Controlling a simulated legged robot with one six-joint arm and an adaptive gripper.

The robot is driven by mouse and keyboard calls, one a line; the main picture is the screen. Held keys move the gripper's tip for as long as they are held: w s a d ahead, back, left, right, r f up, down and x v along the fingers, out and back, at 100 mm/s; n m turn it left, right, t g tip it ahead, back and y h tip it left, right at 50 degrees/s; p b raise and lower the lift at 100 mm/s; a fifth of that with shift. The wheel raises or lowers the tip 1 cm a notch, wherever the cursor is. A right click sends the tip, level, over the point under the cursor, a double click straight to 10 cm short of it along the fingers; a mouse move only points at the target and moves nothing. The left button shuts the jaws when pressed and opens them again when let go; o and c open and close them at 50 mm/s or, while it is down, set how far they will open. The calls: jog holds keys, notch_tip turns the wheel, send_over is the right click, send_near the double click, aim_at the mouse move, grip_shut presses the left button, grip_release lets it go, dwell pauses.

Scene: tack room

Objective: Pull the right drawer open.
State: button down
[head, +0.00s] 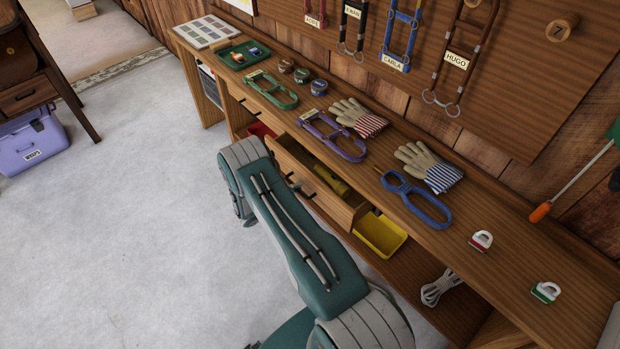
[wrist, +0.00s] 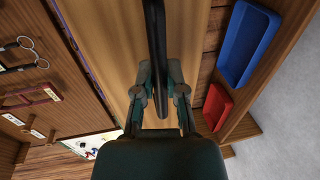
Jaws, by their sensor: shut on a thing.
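The right drawer (head: 343,212) stands partly open from the wooden workbench in the head view, with an olive-yellow object (head: 331,180) lying inside. My arm crosses in front of it and hides part of the drawer front. In the wrist view the drawer's pale wooden front (wrist: 120,50) fills the middle, with its black bar handle (wrist: 155,40) running down between my fingers. My gripper (wrist: 160,92) is shut on this handle, one finger on each side. In the head view only a small part of my gripper (head: 294,184) shows beside the drawer front.
A yellow tray (head: 380,240) and coiled rope (head: 438,288) are on the lower shelf. Blue (wrist: 248,42) and red (wrist: 217,107) trays show in the wrist view. Halters, gloves and tins lie on the bench top (head: 400,228).

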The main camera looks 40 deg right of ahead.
jog(key=f+v, duration=0.2)
jog(key=v, duration=0.8)
jog(key=shift+a+f, duration=0.2)
jog(key=shift+a, duration=0.35)
jog(key=shift+s, duration=0.1)
jog(key=c, duration=0.7)
grip_release()
jog(key=shift+r, duration=0.1)
jog(key=v, duration=1.2)
